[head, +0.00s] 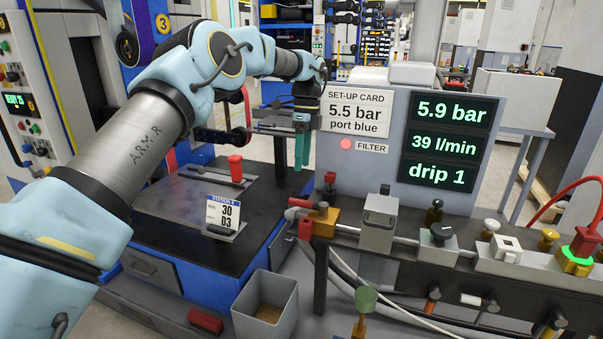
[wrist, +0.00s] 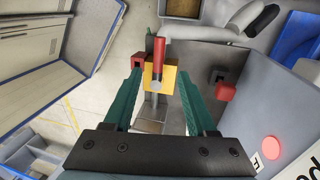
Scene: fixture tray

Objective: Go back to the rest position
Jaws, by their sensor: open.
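My gripper (head: 302,160) hangs above the left end of the valve bench, its two green fingers pointing down. In the wrist view my gripper (wrist: 156,85) is open, with a wide gap between the fingers and nothing held. Beyond that gap shows the orange valve block (wrist: 160,77) with its red lever (wrist: 159,50). In the head view the orange block (head: 322,221) and red lever (head: 300,203) sit below the gripper, clearly apart from it. My arm reaches in from the left, extended over the dark table.
A grey panel (head: 400,180) with a set-up card (head: 356,112) and green readouts (head: 446,144) stands right of my gripper. The dark table (head: 185,235) carries a red-handled tool (head: 235,168) and a label stand (head: 223,212). A grey bin (head: 265,290) stands in front.

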